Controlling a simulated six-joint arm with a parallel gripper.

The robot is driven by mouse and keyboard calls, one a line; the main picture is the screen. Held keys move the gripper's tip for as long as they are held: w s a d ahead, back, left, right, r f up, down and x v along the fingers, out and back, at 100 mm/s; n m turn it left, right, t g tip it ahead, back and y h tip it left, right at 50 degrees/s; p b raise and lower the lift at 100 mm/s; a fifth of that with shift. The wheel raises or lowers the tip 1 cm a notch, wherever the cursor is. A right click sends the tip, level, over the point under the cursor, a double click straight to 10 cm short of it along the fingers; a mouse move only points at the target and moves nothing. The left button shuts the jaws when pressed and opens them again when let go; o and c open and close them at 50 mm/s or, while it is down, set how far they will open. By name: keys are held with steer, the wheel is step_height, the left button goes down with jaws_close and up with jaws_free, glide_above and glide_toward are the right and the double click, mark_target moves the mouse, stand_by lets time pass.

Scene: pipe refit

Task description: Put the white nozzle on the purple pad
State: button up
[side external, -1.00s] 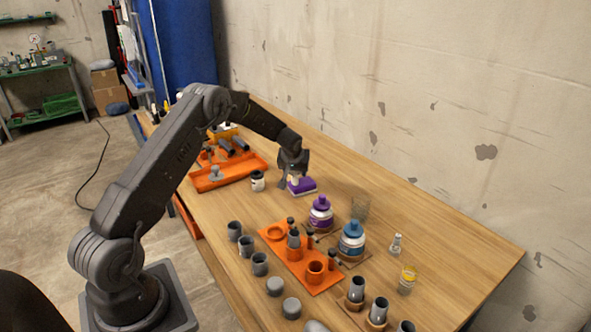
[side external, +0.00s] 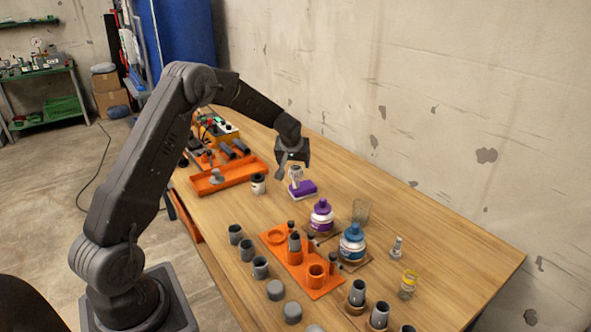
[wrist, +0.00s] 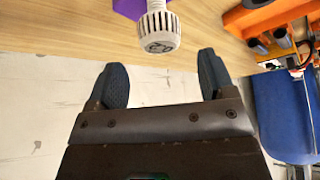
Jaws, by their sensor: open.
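The white nozzle (side external: 296,177) stands upright on the purple pad (side external: 307,188), towards the pad's left side. In the wrist view, the nozzle (wrist: 158,28) shows its round slotted head close up, with a corner of the purple pad (wrist: 128,8) behind it. My gripper (side external: 291,165) is just above the nozzle. In the wrist view, the two dark fingers of my gripper (wrist: 163,80) are wide apart with nothing between them, and the nozzle is clear of both.
A dark-lidded white jar (side external: 258,184) stands left of the pad, with an orange tray (side external: 228,179) beyond it. Purple (side external: 321,215) and blue-capped (side external: 352,243) bottles, a clear glass (side external: 361,211) and an orange fixture plate (side external: 327,282) are nearer the camera. The wall-side table is mostly clear.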

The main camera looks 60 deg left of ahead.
steer(key=s+d+r+m+t+h, duration=0.1)
steer(key=s+d+r+m, duration=0.1)
steer(key=s+d+r, duration=0.6)
steer(key=s+d+r+m+h, duration=0.15)
steer(key=s+d+r, duration=0.35)
steer(key=d+r, duration=0.5)
steer(key=s+d+m+h, duration=0.1)
steer(key=s+d+m, duration=0.1)
steer(key=s+d, duration=0.4)
steer(key=s+d+m+h, duration=0.1)
steer(key=s+d+m, duration=0.2)
steer(key=s, duration=1)
steer(key=d, duration=0.2)
steer(key=shift+s+d+m, duration=0.35)
steer(key=shift+d, duration=0.05)
